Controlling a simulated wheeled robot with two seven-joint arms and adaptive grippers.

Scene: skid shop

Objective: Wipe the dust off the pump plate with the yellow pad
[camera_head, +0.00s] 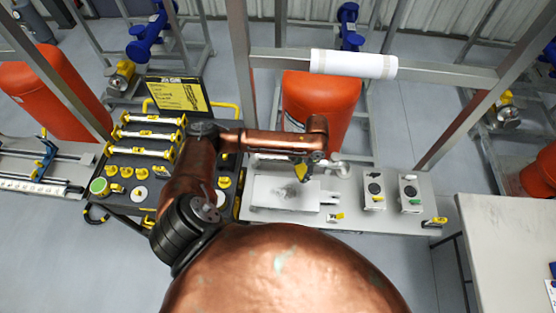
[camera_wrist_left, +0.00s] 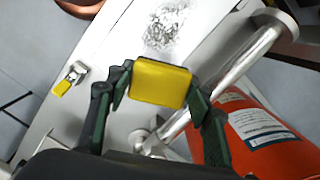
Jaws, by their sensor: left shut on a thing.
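The yellow pad (camera_wrist_left: 161,83) is held between the fingers of my left gripper (camera_wrist_left: 158,95), which is shut on it. In the head view the left gripper (camera_head: 304,168) hangs over the pump plate with the yellow pad (camera_head: 301,174) below it. The pump plate (camera_head: 316,195) is a pale flat plate on the grey bench. A dark speckled dust patch (camera_wrist_left: 172,28) lies on it, just beyond the pad in the wrist view. In the head view the dust (camera_head: 284,193) is left of and below the pad. Whether the pad touches the plate is unclear. My right gripper is not in view.
A metal pipe (camera_wrist_left: 240,65) runs beside the plate, near an orange tank (camera_head: 320,105). Two small switch boxes (camera_head: 373,190) stand right of the plate. A dark panel (camera_head: 120,163) with yellow handles is at the left. A paper roll (camera_head: 353,64) hangs on the frame above.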

